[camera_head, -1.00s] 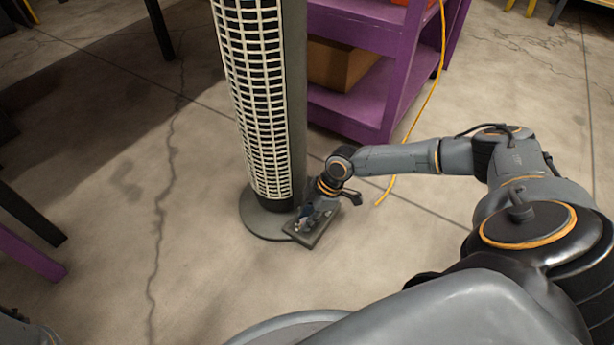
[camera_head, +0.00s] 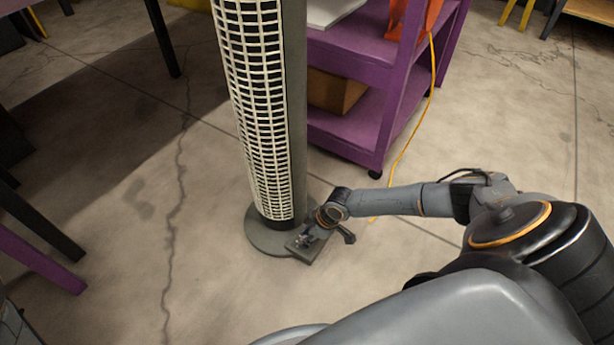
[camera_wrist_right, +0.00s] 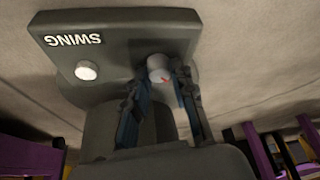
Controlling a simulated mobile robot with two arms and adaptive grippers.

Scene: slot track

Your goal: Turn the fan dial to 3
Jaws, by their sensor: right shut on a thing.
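The tower fan (camera_head: 262,110) stands upright on a round dark base (camera_head: 268,238), with a flat control panel (camera_head: 308,252) at its front right. In the wrist view the panel (camera_wrist_right: 115,32) carries an upside-down SWING label and two pale knobs. One knob (camera_wrist_right: 86,70) is free beside the label. The other, the fan dial (camera_wrist_right: 159,66), has a red mark and sits between the fingertips of my right gripper (camera_wrist_right: 160,88). My right gripper (camera_head: 305,240) is shut on this dial. The dial's numbers cannot be read. My left gripper is out of view.
A purple shelf (camera_head: 345,130) with a cardboard box (camera_head: 335,92) stands behind the fan at right. A yellow cord (camera_head: 410,135) hangs from it to the floor. The concrete floor (camera_head: 120,240) left of the fan is clear.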

